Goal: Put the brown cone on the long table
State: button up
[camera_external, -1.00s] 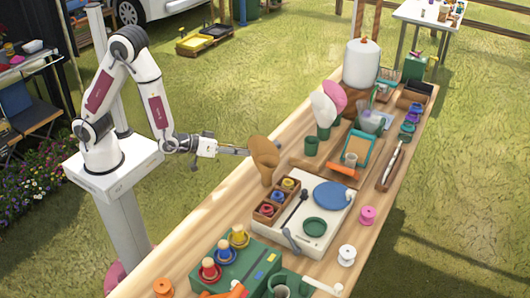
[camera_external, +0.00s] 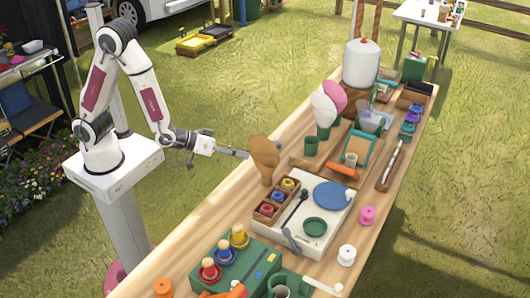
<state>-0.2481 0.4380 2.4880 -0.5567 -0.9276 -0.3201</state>
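The brown cone (camera_external: 264,156) is near the long table's left edge, wide end up and narrow end down. Whether its lower tip rests on the table or hangs just above it is unclear. My gripper (camera_external: 243,154) points right from the left side, its fingertips at the cone's left edge. They look close together and seem to touch the cone, but I cannot tell whether they grip it. The long table (camera_external: 200,229) runs from the lower left to the upper right, with bare wood left of the cone.
A white board (camera_external: 323,238) with a blue disc and a green disc lies right of the cone. A wooden box of small pots (camera_external: 266,209) is just below it. White and pink cones (camera_external: 324,108) stand behind. A green case (camera_external: 238,270) is at the front.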

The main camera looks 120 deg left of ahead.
jog(key=s+d+r+m+h, duration=0.2)
jog(key=d+r+m+h, duration=0.3)
jog(key=d, duration=0.4)
jog(key=s+d+r+m+h, duration=0.25)
jog(key=d+r, duration=0.35)
jog(key=d, duration=0.4)
jog(key=s+d+r+m+g, duration=0.2)
jog(key=s+m, duration=0.1)
jog(key=s, duration=0.7)
jog(key=s+d+r+m+g+h, duration=0.1)
jog(key=s+d+r+m+g, duration=0.1)
jog(key=s, duration=0.9)
jog(key=shift+d+r+m, duration=0.2)
jog(key=shift+d+m, duration=0.15)
jog(key=shift+m, duration=0.2)
